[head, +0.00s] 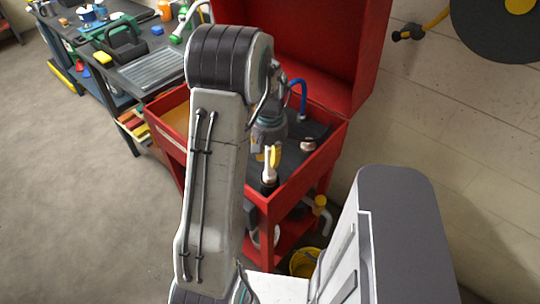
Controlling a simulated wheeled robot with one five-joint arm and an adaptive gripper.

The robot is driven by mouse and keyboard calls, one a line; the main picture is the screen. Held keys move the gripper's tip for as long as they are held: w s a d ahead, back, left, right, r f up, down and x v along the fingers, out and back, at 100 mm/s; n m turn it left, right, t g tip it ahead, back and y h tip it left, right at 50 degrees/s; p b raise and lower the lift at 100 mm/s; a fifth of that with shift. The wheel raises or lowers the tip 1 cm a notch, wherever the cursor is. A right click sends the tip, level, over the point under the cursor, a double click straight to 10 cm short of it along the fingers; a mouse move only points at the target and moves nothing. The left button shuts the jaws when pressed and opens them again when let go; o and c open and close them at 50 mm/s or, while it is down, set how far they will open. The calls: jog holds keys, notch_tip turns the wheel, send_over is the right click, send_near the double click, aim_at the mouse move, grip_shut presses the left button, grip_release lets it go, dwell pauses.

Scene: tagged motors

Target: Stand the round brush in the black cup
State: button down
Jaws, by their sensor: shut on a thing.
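My gripper (267,154) hangs over the red wash basin, partly hidden behind my own arm. It is shut on a pale upright handle, which I take to be the round brush (268,171). A yellow part shows beside the handle at the jaws. The handle's lower end meets a dark round shape near the basin's front wall; I cannot tell whether this is the brush head or the black cup. A small round dark item with a pinkish top (308,144) stands farther right in the basin, apart from the gripper.
The red basin (293,187) has raised walls and an upright red lid (325,42) behind. A blue hose (303,93) curves up inside it. A cluttered workbench (152,68) stands at the upper left. A yellow bucket (304,262) is below. Open floor lies left.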

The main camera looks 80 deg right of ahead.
jog(key=shift+f, duration=0.25)
jog(key=c, duration=1.1)
grip_release()
jog(key=shift+o, duration=0.2)
notch_tip(320, 180, up, 12)
jog(key=shift+r, duration=0.1)
dwell(0.6)
